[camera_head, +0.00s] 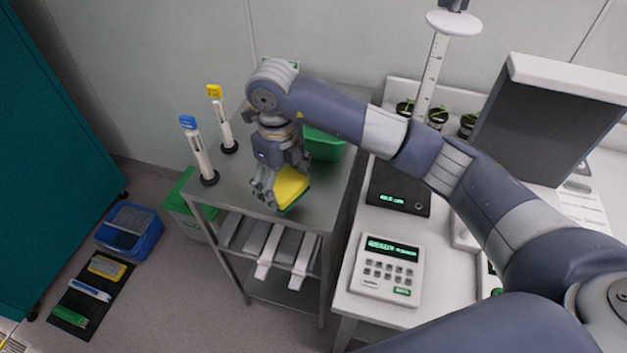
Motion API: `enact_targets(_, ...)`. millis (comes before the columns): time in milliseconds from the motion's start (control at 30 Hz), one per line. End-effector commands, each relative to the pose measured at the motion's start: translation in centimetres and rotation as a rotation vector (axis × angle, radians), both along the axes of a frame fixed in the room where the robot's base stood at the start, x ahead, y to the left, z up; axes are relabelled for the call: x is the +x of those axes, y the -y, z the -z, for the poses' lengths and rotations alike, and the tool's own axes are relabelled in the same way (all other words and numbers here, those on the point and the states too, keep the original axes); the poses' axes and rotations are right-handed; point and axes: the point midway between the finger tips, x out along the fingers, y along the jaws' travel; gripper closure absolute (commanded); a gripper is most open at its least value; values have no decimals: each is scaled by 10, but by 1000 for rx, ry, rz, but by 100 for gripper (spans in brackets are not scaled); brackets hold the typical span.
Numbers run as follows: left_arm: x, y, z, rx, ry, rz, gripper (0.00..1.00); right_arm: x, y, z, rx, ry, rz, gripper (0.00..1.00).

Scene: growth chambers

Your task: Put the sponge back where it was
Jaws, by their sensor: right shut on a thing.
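The sponge (291,186) is yellow on top with a green layer below. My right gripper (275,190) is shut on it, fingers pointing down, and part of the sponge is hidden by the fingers. It is over the front part of the steel cart top (236,185); I cannot tell whether the sponge touches the surface. A green tub (325,146) stands behind it on the cart, partly hidden by my arm. My left gripper is not in view.
A blue-capped tube (197,150) and a yellow-capped tube (221,118) stand upright at the cart's left. The white bench to the right holds a keypad device (387,267) and a dark scale (398,190). A blue crate (129,230) and a dark mat (108,312) with items lie on the floor.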

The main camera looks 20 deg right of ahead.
Motion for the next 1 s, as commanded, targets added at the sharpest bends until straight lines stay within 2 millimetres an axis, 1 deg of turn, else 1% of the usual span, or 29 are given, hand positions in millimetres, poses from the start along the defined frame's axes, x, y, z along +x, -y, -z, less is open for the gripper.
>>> enact_targets(33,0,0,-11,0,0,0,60,-1,16,-3,-2,-3,5,48)
enact_targets(100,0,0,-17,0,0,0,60,-1,33,-1,-1,-3,3,48)
enact_targets(200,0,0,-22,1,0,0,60,-1,51,2,0,-2,2,48)
enact_targets(300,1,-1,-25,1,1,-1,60,0,62,4,-1,-1,0,48)
enact_targets(467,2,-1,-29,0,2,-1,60,-1,65,10,1,-3,-3,48)
enact_targets(600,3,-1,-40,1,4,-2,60,-2,65,27,1,-6,-2,48)
enact_targets(700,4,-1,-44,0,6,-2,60,-1,65,39,1,-3,-2,48)
enact_targets(1000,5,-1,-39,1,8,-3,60,0,65,44,0,0,-3,48)
